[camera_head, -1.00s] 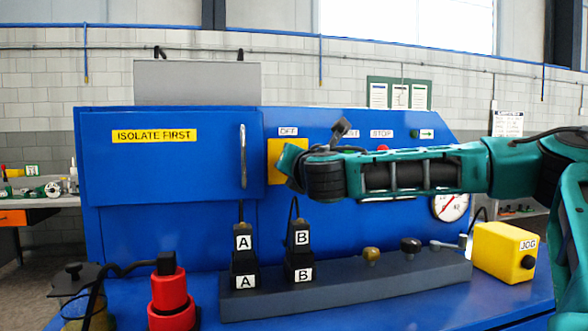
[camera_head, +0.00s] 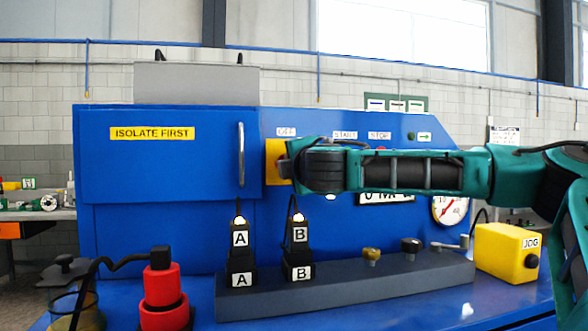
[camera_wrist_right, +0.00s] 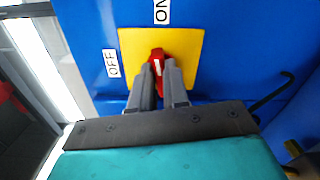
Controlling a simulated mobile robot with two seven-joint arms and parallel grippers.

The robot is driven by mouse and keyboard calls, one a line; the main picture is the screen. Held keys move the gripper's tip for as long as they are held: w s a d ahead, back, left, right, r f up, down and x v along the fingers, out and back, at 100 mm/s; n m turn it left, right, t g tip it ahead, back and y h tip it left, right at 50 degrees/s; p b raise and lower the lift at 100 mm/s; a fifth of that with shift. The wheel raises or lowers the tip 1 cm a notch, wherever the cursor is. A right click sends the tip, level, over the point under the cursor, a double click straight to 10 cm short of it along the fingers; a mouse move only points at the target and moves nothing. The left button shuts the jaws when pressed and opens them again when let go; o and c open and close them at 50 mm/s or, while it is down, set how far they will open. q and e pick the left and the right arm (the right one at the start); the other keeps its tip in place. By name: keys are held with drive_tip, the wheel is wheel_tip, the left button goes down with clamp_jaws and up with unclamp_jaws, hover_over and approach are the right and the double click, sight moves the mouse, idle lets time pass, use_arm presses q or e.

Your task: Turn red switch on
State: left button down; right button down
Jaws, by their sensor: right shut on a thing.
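The red switch (camera_wrist_right: 157,60) sits on a yellow plate (camera_wrist_right: 187,45) on the blue cabinet front. In the right wrist view, its handle points up toward the ON label (camera_wrist_right: 161,11); the OFF label (camera_wrist_right: 111,63) is at the left. My right gripper (camera_wrist_right: 160,72) is shut on the red handle, with one finger on each side. In the head view, my right gripper (camera_head: 287,165) covers most of the switch, and part of the yellow plate (camera_head: 272,161) shows. My left gripper is not in view.
Plugs A (camera_head: 239,240) and B (camera_head: 299,236) stand in a dark rail with small lights glowing on top. A red stacked connector (camera_head: 162,285) stands at the left front. A yellow JOG box (camera_head: 507,252) and a gauge (camera_head: 450,208) are at the right.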

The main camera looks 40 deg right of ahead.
drive_tip(key=shift+f+m+b, duration=0.1)
drive_tip(key=shift+m+b, duration=0.3)
drive_tip(key=shift+m, duration=0.6)
drive_tip(key=c, duration=1.1)
unclamp_jaws()
drive_tip(key=shift+s, duration=0.1)
drive_tip(key=shift+v, duration=6.4)
